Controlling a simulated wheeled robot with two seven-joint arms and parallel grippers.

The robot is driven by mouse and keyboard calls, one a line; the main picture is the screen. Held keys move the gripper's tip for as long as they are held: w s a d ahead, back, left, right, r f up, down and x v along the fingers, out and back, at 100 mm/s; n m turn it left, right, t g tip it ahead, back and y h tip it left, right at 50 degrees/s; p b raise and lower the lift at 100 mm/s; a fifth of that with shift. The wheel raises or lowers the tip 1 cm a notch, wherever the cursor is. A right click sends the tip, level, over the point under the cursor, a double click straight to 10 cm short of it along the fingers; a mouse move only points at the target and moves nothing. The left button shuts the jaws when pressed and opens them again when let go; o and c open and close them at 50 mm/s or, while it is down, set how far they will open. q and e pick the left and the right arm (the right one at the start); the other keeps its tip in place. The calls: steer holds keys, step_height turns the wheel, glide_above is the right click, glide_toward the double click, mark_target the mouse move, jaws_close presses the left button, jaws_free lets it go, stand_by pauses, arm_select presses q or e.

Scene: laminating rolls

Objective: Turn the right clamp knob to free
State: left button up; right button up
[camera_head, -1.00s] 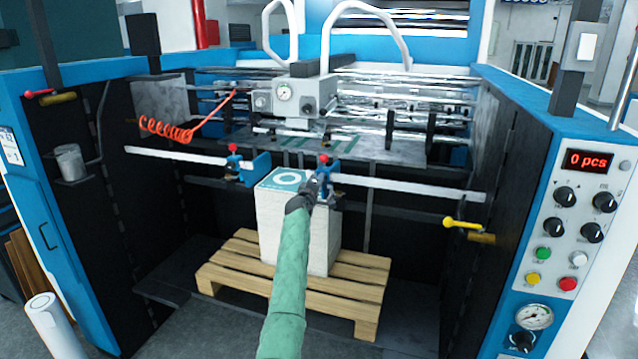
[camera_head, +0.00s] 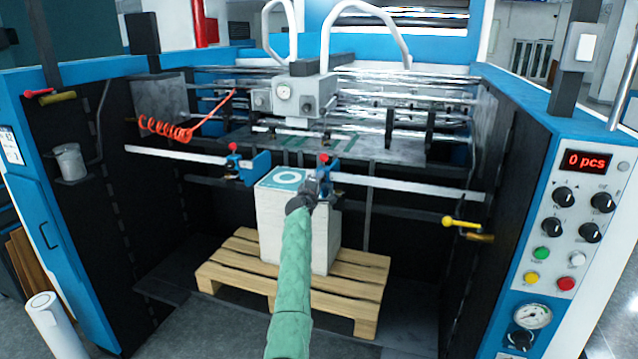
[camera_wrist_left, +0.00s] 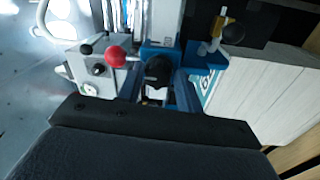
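The right clamp (camera_head: 326,182) is a blue block with a red ball knob (camera_head: 324,159) on top, on the white bar above the stack. My left gripper (camera_head: 308,190) reaches up to its front at the end of a green-sleeved arm. In the left wrist view, the red ball (camera_wrist_left: 115,56) is left of the fingers. A dark round knob (camera_wrist_left: 158,70) sits between the two fingertips (camera_wrist_left: 159,88), which look spread; contact with it cannot be made out. A brass screw with a dark end (camera_wrist_left: 225,28) is to the upper right. My right gripper is out of view.
The left clamp (camera_head: 245,168) with its red ball is on the same bar. A white stack (camera_head: 310,235) on a wooden pallet (camera_head: 235,275) stands below. A gauge box (camera_head: 300,95) hangs above. Black side walls and the control panel (camera_head: 565,225) bound the space.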

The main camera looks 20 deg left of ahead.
arm_select(q)
steer(key=shift+o, duration=1.1)
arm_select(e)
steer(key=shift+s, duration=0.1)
arm_select(q)
steer(key=s+b, duration=0.2)
steer(key=s, duration=0.5)
steer(key=shift+s+a+f+b, duration=0.2)
steer(key=shift+s+f+b, duration=0.1)
steer(key=shift+s, duration=0.1)
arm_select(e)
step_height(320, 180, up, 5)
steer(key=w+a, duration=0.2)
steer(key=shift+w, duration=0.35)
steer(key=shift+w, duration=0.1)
